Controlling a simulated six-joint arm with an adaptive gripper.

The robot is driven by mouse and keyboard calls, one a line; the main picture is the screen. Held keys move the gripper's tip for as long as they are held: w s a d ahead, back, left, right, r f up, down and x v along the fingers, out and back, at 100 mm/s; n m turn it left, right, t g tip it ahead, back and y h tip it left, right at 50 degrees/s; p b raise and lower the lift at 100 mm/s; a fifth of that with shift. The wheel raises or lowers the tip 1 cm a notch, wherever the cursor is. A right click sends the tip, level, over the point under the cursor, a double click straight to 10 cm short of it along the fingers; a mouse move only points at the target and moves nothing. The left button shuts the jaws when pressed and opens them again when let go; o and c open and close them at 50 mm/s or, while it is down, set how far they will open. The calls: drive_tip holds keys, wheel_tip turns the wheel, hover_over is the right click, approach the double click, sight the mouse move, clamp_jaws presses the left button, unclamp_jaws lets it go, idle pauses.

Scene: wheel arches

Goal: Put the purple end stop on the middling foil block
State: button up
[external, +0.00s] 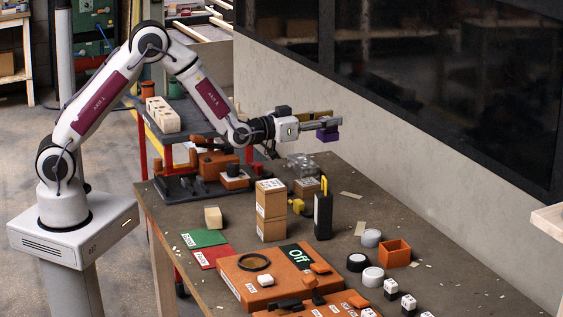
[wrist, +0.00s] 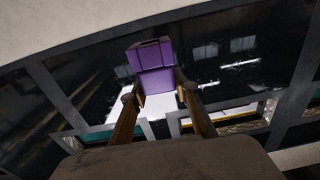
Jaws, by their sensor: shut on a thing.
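The purple end stop (external: 327,134) is held at the tip of my gripper (external: 322,124), high above the far part of the table. In the wrist view the purple end stop (wrist: 151,60) looks like a two-part block between the fingertips of my gripper (wrist: 158,92). The gripper is shut on it and points roughly level towards the wall. A shiny, silvery foil-like lump (external: 303,166) sits on the table below and slightly left of the end stop. I cannot tell whether it is one block or several, nor which is the middling one.
Stacked cardboard boxes (external: 271,210) and a black upright device (external: 323,214) stand in front of the silvery lump. An orange panel (external: 262,277), an orange bin (external: 395,253) and small round parts lie nearer. The wall with dark windows (external: 440,80) runs behind the table.

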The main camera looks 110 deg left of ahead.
drive_tip(key=s+a+n+g+y, duration=0.25)
drive_tip(key=s+a, duration=0.35)
drive_tip(key=a, duration=0.5)
drive_tip(key=n+g+y, duration=0.1)
drive_tip(key=n+g, duration=0.1)
drive_tip(key=g, duration=0.1)
hover_over(303, 160)
drive_tip(key=shift+f, duration=2.5)
wheel_tip(303, 160, down, 6)
drive_tip(key=shift+f, duration=0.1)
drive_tip(key=shift+f, duration=1.9)
drive_tip(key=shift+f, duration=0.6)
